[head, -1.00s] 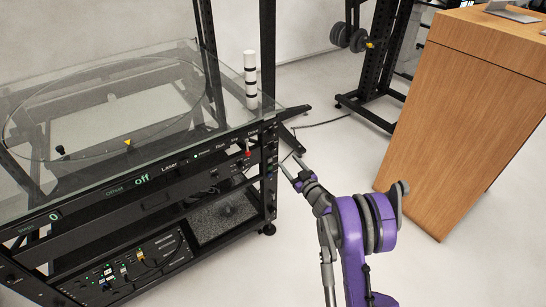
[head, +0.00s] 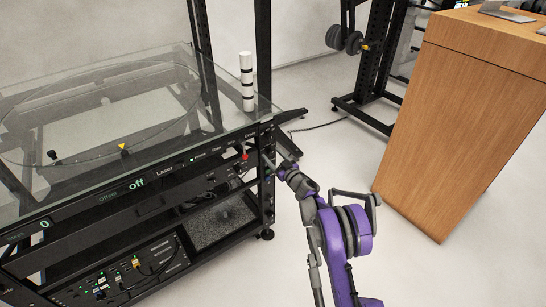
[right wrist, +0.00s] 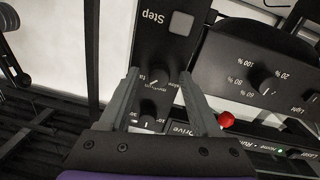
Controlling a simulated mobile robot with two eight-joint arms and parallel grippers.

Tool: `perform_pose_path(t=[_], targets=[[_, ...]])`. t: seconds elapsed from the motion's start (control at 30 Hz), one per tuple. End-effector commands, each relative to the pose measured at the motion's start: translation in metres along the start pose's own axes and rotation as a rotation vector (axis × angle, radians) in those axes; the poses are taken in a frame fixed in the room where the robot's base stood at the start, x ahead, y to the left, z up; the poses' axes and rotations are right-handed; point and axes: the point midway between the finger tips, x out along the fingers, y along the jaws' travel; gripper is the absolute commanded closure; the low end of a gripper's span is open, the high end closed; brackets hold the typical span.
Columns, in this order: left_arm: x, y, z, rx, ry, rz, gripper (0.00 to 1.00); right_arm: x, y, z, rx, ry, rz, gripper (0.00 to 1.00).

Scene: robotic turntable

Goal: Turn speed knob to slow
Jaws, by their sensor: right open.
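In the right wrist view, two small black knobs sit on the narrow dark panel below the "Step" button: an upper knob (right wrist: 157,80) and a lower knob (right wrist: 147,108). Contact cannot be made out. In the head view my right gripper (head: 269,162) is at the right end of the turntable's control panel, and the knobs are too small to tell. My left gripper is not in view.
A red button (right wrist: 226,119) is beside the right finger; it also shows in the head view (head: 245,156). A dial marked in percent (right wrist: 265,88) is further right. The glass tabletop (head: 215,133) overhangs the panel. A wooden cabinet (head: 455,120) stands at right, with clear floor between.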

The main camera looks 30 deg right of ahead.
Motion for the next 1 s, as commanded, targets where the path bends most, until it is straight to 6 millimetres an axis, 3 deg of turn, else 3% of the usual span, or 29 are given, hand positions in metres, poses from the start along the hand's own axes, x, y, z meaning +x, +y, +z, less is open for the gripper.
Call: perform_pose_path(t=[0.27, 0.6, 1.0], targets=[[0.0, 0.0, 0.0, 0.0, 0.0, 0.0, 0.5, 0.0012, 0.0, -0.0002, 0.0, 0.0, 0.0, 0.38], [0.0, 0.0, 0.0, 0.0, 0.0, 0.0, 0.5, 0.0009, 0.0001, -0.0002, 0.001, 0.0, 0.0, 0.99], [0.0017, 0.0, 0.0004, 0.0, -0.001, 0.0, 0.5, 0.0009, 0.0, 0.0004, -0.029, 0.002, 0.0, 1.0]])
